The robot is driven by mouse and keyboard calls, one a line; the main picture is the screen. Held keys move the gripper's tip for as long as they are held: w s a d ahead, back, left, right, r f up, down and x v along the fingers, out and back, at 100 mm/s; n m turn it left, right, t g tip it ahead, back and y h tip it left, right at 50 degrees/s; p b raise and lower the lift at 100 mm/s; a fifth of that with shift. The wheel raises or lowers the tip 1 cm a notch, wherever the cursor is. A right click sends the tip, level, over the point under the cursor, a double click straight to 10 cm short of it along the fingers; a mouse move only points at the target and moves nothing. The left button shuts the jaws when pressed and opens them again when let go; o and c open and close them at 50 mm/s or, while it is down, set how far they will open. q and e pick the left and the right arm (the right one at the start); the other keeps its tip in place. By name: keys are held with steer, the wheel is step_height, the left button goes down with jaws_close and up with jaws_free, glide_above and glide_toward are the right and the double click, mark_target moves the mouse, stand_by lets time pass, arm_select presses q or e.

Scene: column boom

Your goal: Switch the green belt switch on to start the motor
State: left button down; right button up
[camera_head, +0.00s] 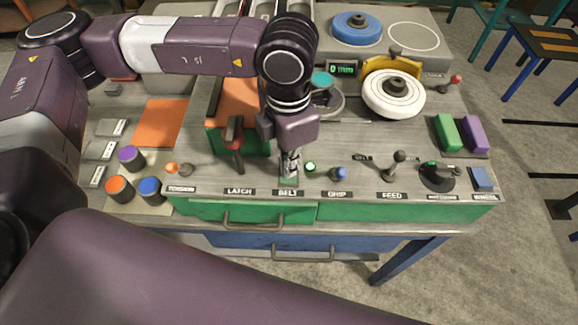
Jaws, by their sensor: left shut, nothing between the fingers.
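My left gripper (290,163) points down at the front of the workbench, just above the label BELT (288,193). Its fingers are shut with nothing held. The green belt switch (289,181) shows only in part, right below and behind the fingertips. The gripper hides most of it, so I cannot tell its position or whether the fingers touch it. A small round green light (310,167) glows just right of the fingers. My right gripper is not in view.
A red-handled latch lever (236,143) stands close left of the gripper. A blue grip knob (340,173) and the black feed lever (393,165) stand to the right. A white wheel (394,94) and a green display (342,69) are behind. Coloured knobs (132,158) are at left.

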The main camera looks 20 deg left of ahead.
arm_select(q)
steer(key=shift+r+p, duration=0.8)
steer(key=shift+r, duration=1.8)
steer(key=shift+s, duration=0.1)
